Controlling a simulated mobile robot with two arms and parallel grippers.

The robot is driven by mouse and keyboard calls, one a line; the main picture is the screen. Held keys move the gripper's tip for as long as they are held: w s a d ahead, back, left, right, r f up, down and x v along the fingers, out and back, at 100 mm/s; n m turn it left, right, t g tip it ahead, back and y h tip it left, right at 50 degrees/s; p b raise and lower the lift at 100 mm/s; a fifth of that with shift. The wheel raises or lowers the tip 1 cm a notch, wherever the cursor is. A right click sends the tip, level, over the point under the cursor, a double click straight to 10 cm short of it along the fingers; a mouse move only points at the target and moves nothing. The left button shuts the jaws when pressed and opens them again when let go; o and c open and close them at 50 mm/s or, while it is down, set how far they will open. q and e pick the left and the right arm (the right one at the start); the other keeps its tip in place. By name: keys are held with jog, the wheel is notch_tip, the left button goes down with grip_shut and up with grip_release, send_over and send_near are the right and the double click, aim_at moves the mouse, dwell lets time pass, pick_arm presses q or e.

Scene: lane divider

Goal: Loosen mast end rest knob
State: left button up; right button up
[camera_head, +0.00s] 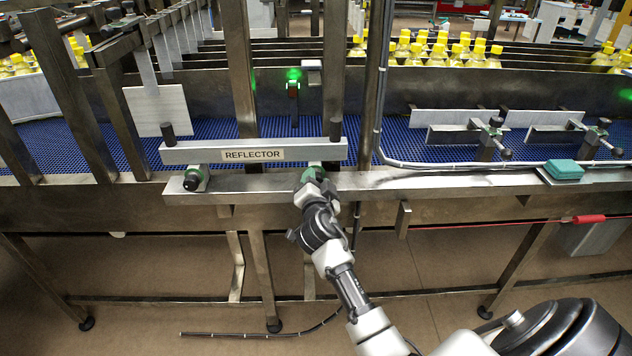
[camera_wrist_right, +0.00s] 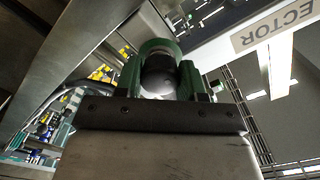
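A grey bar labelled REFLECTOR (camera_head: 252,154) lies along the front rail in the head view. Below its left part is a rest with a green body and a black knob (camera_head: 192,182). My right gripper (camera_head: 314,178) is at the matching green rest (camera_head: 316,167) under the bar's right part and hides most of it. In the right wrist view, a dark round knob (camera_wrist_right: 159,75) sits between the green fingertips of my right gripper (camera_wrist_right: 160,85). Both fingertips appear to touch its sides. The bar also shows there at top right (camera_wrist_right: 245,45). My left gripper is out of view.
A blue conveyor belt (camera_head: 400,140) runs behind the rail (camera_head: 420,182). Clamps with handles (camera_head: 492,132) and a teal block (camera_head: 565,170) are at right. A cable (camera_head: 382,120) runs down the post and along the rail.

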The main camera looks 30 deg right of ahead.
jog(key=shift+c, duration=0.8)
jog(key=shift+n, duration=0.3)
jog(key=shift+f+n+b, duration=0.1)
jog(key=shift+n+b, duration=0.3)
jog(key=shift+n, duration=0.2)
jog(key=n, duration=0.2)
jog(key=shift+n+b, duration=0.3)
jog(key=shift+b, duration=0.05)
jog(key=n, duration=1)
jog(key=shift+a+n+p, duration=0.1)
jog(key=shift+n+p, duration=0.45)
jog(key=shift+n, duration=1.55)
jog(key=shift+r, duration=0.2)
